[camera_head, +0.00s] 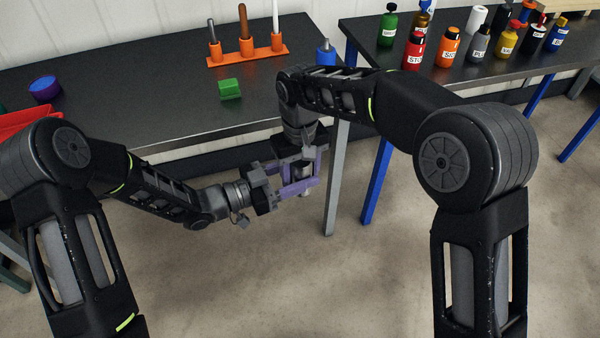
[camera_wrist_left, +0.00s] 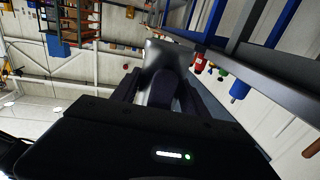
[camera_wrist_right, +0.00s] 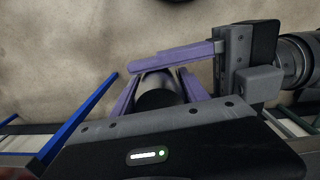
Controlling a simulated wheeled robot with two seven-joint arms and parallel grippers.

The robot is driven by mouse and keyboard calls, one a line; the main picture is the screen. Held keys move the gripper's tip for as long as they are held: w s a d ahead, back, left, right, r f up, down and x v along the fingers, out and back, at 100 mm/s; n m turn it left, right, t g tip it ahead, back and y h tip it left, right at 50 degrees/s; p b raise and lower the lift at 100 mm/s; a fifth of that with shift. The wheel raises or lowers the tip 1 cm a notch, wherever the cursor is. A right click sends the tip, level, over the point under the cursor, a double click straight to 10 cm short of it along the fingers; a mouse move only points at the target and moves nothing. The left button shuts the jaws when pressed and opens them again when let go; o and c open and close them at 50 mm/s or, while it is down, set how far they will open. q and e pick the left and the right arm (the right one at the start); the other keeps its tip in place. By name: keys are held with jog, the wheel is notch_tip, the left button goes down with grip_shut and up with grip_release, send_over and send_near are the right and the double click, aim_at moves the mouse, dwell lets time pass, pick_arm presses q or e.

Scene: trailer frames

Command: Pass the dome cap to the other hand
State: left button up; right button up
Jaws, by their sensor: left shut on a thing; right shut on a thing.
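The dome cap (camera_wrist_right: 157,88) is a grey, rounded metal piece between the purple fingers in the right wrist view. It also shows as a smooth grey shape in the left wrist view (camera_wrist_left: 166,58). In the head view the fingers hide most of it. My left gripper (camera_head: 302,185) reaches in from the left and is shut on the cap. My right gripper (camera_head: 309,170) comes down from above and is also shut on it. The two grippers are close together at roughly a right angle, in the air in front of the dark table (camera_head: 170,115).
On the table are an orange rack (camera_head: 247,55) with upright pegs, a green block (camera_head: 230,88), a purple-blue round piece (camera_head: 44,88) and a blue piece (camera_head: 326,53). Several labelled bottles (camera_head: 448,47) stand on the right table. Open floor lies below the grippers.

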jog(key=shift+c, duration=1.4)
pick_arm(q)
jog(key=o, duration=1.6)
jog(key=shift+c, duration=0.2)
pick_arm(e)
jog(key=shift+c, duration=0.2)
pick_arm(q)
jog(key=shift+a, duration=0.1)
jog(key=v, duration=1.1)
jog(key=shift+s+a, duration=0.2)
jog(key=shift+a, duration=0.15)
